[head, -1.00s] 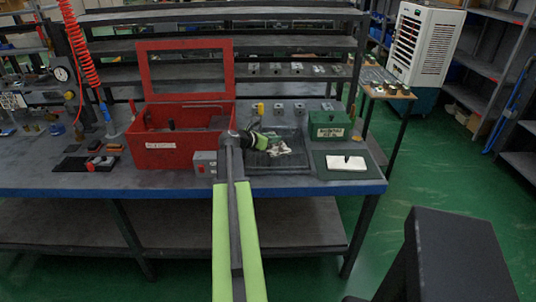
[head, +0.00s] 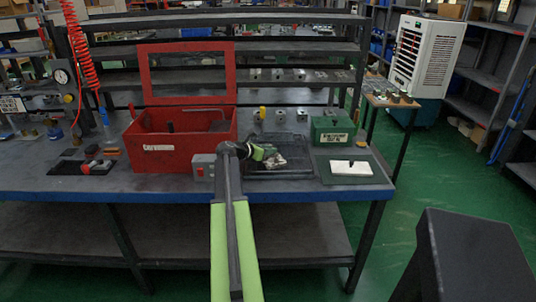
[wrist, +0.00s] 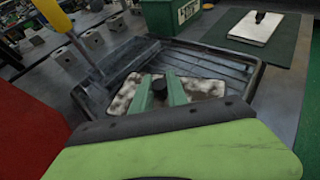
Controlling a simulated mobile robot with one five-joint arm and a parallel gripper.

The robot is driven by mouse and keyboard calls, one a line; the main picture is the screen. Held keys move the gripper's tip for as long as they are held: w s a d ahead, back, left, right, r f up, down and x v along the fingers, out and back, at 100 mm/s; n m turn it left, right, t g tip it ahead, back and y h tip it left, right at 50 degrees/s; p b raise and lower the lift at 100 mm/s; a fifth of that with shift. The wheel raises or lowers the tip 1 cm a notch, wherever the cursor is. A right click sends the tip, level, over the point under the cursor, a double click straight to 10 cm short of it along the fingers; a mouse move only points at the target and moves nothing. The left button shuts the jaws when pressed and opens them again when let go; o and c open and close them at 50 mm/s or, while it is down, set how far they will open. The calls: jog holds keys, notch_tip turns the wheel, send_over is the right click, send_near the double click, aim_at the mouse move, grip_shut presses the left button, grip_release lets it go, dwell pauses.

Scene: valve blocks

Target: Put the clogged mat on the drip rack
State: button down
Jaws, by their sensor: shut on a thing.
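A mottled white-and-brown mat (wrist: 203,89) with a black knob (wrist: 160,86) is between the green fingers of my gripper (wrist: 161,92). My gripper is shut on the knob. In the head view the mat (head: 273,162) shows as a small pale patch by the gripper (head: 262,154). A dark ribbed tray with a raised rim (wrist: 250,80) lies under and around the mat. I cannot tell if the mat touches its floor. It is also unclear whether this ribbed tray is the drip rack; nothing in view is labelled so.
A green box (head: 333,130) stands just behind and right of the tray. A white plate with a black knob (head: 350,168) lies on a dark green pad. A red open-lidded box (head: 160,155) and grey switch box (head: 202,167) stand left. Grey blocks (head: 280,115) stand behind.

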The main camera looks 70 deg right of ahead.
jog(key=shift+f, duration=0.2)
jog(key=c, duration=1.3)
grip_release()
jog(key=shift+r, duration=0.15)
jog(key=shift+w+a+r, duration=0.1)
jog(key=shift+a+r, duration=0.05)
jog(key=shift+r, duration=0.1)
jog(key=p+v, duration=0.4)
jog(key=v, duration=0.6)
jog(key=shift+w+a+r+p, duration=0.1)
jog(key=shift+a+r+p, duration=0.15)
jog(key=shift+a+p, duration=0.05)
jog(key=shift+w+a, duration=0.2)
jog(key=shift+a, duration=0.15)
jog(key=shift+s, duration=0.1)
